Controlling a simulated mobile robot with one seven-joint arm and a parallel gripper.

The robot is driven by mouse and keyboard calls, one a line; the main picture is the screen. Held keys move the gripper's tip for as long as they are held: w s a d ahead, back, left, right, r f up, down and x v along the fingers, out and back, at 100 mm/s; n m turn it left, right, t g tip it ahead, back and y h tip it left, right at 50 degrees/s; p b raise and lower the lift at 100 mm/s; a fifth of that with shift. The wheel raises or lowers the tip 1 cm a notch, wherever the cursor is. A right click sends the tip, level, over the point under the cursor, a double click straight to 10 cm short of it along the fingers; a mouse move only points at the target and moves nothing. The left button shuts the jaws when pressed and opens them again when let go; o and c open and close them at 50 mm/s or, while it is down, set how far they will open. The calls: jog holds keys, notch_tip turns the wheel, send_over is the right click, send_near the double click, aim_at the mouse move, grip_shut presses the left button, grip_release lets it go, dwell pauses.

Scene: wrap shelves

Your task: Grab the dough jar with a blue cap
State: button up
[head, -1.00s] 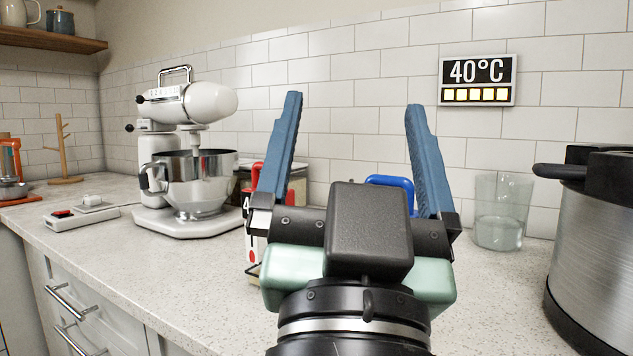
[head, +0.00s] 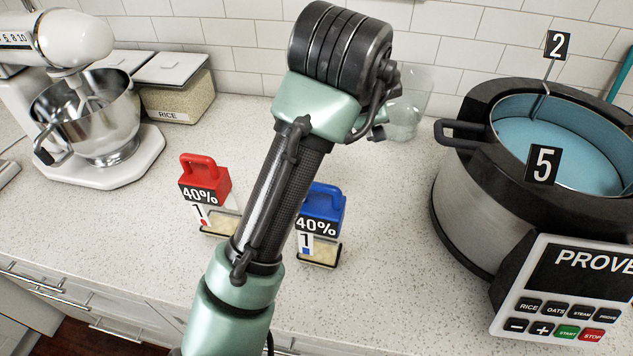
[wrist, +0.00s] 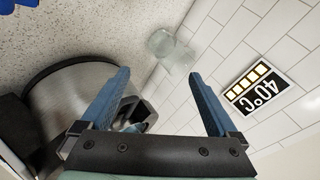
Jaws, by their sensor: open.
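The jar with a blue cap (head: 322,212) stands upright on the counter in the head view, just right of my forearm. The cap has a raised handle and a "40%" label; the clear body below carries a "1" tag and holds pale dough. A similar jar with a red cap (head: 205,182) stands left of my forearm, partly hidden by it. My gripper (wrist: 159,73) is open and empty in the wrist view, its blue fingers apart and facing the wall and counter. In the head view my arm hides its fingers. A bit of blue shows at the wrist view's top left corner.
A steel cooker (head: 460,215) with a blue inside stands on the right, its control panel (head: 565,295) in front. A glass (head: 408,105) stands behind my wrist. A mixer (head: 95,130) and a rice box (head: 178,100) are at the left. Counter between is clear.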

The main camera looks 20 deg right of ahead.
jog(key=s+a+r+m+g+y+p, duration=0.2)
jog(key=s+a+m+g+y+p, duration=0.15)
jog(key=p, duration=0.45)
jog(key=m+g+y+p, duration=0.1)
jog(key=g+y+p, duration=0.2)
jog(key=g+p, duration=0.15)
send_over(320, 203)
jog(key=shift+w+t, duration=0.2)
jog(key=shift+t, duration=0.3)
notch_tip(320, 203, down, 7)
jog(key=shift+f+p, duration=0.15)
jog(key=shift+p, duration=0.5)
jog(key=shift+s+f+p, duration=0.2)
jog(key=shift+f+p, duration=0.9)
jog(key=shift+f, duration=1.7)
jog(key=shift+c, duration=0.2)
grip_shut()
